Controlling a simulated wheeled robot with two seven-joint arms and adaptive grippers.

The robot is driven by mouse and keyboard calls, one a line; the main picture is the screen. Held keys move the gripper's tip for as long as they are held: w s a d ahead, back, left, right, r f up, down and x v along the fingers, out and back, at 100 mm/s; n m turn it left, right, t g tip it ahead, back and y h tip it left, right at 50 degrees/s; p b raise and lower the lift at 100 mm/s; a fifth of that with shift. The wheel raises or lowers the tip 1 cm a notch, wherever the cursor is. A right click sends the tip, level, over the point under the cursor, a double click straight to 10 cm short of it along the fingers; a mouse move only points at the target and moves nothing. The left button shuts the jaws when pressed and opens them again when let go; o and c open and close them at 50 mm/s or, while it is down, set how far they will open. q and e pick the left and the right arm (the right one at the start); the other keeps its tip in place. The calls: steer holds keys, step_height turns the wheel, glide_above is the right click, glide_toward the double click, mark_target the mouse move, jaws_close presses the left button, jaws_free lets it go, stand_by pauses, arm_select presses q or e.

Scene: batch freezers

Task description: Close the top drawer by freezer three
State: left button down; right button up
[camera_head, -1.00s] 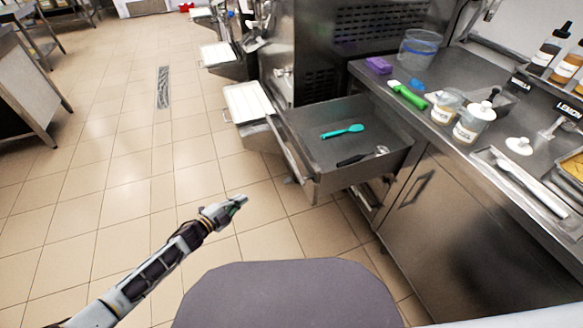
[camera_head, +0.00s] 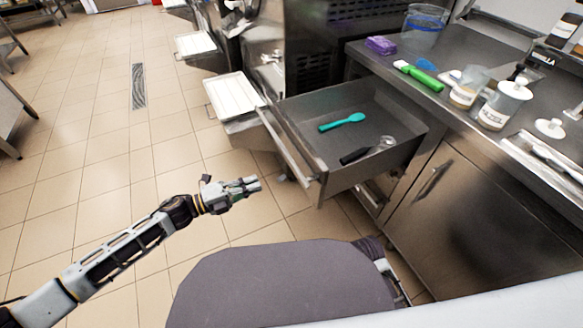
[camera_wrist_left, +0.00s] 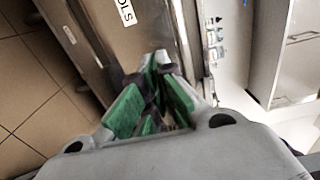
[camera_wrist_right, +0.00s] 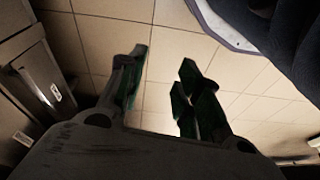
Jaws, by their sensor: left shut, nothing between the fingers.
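The top drawer (camera_head: 340,178) is a steel drawer pulled out from under the counter. It holds a teal spatula (camera_head: 342,122) and a black-handled scoop (camera_head: 366,151). My left gripper (camera_head: 256,184) is shut and empty, to the left of the drawer front and apart from it. In the left wrist view its green fingers (camera_wrist_left: 158,72) are together, with a steel front bearing a label (camera_wrist_left: 126,12) ahead. My right gripper (camera_wrist_right: 160,85) shows only in the right wrist view, with its fingers apart and tiled floor between them.
A freezer (camera_head: 300,50) stands behind the drawer, with a white tray (camera_head: 234,96) at its front. The counter (camera_head: 440,105) holds a purple block (camera_head: 381,45), a green-handled tool (camera_head: 420,76) and jars (camera_head: 503,105). Tiled floor left of the drawer is clear.

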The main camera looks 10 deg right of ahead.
mark_target(302, 165)
arm_select(q)
steer(key=shift+d, duration=0.1)
stand_by(0.3)
